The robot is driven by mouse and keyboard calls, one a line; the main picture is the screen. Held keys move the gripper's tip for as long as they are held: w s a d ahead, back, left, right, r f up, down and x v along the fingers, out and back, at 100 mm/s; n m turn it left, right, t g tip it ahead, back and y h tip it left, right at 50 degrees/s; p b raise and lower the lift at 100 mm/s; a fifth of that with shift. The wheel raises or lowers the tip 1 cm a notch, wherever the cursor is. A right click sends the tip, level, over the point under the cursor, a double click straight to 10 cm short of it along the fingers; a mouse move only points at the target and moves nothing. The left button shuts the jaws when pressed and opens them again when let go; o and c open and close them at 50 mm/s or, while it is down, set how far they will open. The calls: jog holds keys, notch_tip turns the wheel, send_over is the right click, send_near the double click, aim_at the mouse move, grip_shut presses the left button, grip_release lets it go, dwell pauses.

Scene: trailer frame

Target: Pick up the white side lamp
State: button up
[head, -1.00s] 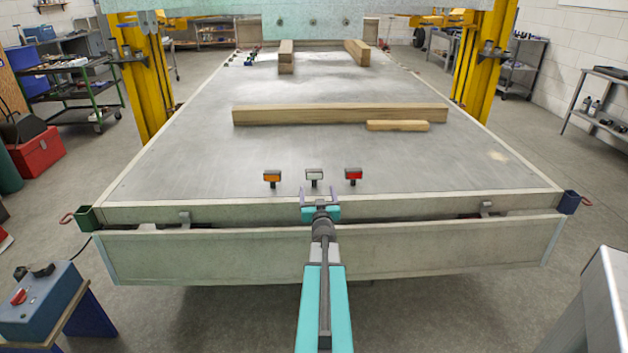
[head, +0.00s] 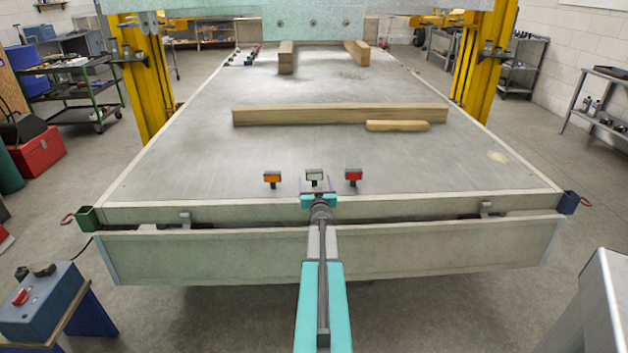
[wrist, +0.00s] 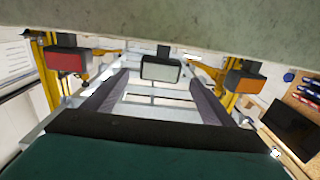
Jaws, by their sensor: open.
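The white side lamp (head: 315,175) stands in the middle of a row of three small lamps near the front edge of the grey trailer bed (head: 200,150). An orange lamp (head: 272,177) is to its left and a red lamp (head: 353,175) to its right. My gripper (head: 315,186) is open at the white lamp, on its near side. In the wrist view the white lamp (wrist: 161,69) shows between the tips of the two spread purple fingers, with the red lamp (wrist: 68,60) left and the orange lamp (wrist: 243,80) right. Whether the fingers touch it is unclear.
A long wooden beam (head: 340,114) and a short wooden block (head: 397,126) lie farther back on the bed, with more blocks (head: 286,55) at the far end. The bed between the lamps and the beam is clear. Yellow posts (head: 145,85) stand at both sides.

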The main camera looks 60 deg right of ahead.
aim_at(315, 176)
jog(key=shift+w+d, duration=0.25)
jog(key=shift+d, duration=0.1)
jog(key=shift+w+d, duration=0.1)
jog(key=shift+p+x, duration=0.5)
jog(key=shift+x, duration=1.95)
jog(key=shift+f, duration=0.1)
jog(key=c, duration=1.3)
jog(key=shift+c, duration=0.2)
